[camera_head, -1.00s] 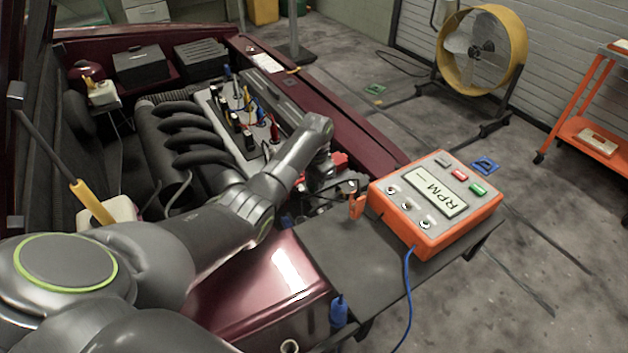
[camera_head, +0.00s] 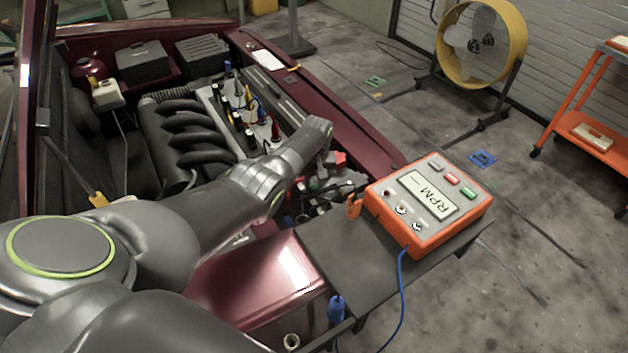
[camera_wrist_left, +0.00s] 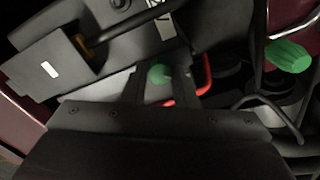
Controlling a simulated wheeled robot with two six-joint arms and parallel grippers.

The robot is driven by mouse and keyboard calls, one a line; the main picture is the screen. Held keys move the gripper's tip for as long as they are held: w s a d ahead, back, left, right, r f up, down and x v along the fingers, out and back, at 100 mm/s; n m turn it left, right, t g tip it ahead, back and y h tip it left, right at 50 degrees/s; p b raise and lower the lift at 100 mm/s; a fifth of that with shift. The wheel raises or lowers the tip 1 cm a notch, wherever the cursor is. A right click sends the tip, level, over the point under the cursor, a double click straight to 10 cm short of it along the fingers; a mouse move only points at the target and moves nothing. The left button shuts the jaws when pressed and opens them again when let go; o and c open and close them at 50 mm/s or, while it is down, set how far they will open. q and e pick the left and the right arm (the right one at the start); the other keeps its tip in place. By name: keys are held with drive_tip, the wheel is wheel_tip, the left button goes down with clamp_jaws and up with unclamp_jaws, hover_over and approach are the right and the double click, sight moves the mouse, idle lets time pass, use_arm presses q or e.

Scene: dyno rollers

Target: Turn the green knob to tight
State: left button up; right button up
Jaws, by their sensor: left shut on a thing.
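My left arm reaches from the left over the maroon car's front into the engine bay. Its gripper (camera_head: 312,172) points down beside the engine, its fingertips mostly hidden by the wrist in the head view. In the left wrist view, the jaws (camera_wrist_left: 163,88) are shut on a small rounded green knob (camera_wrist_left: 160,74), of which only the top shows between the fingers. A second, larger ribbed green knob or cap (camera_wrist_left: 288,55) is at the right of that view, apart from the jaws. Knob markings are not readable. My right gripper is not in view.
An orange RPM box (camera_head: 428,205) with a blue cable stands on a dark shelf at the car's front edge. The engine (camera_head: 245,120) with coloured leads lies behind my wrist. A yellow fan (camera_head: 482,45) and an orange cart (camera_head: 590,110) stand on the floor beyond.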

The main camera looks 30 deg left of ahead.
use_arm(q)
drive_tip(key=n, duration=0.3)
drive_tip(key=shift+a+r+n, duration=0.1)
drive_tip(key=shift+n, duration=0.3)
drive_tip(key=shift+w+n+p, duration=0.1)
drive_tip(key=shift+n+p, duration=0.25)
drive_tip(key=shift+n, duration=1.55)
drive_tip(key=o, duration=1)
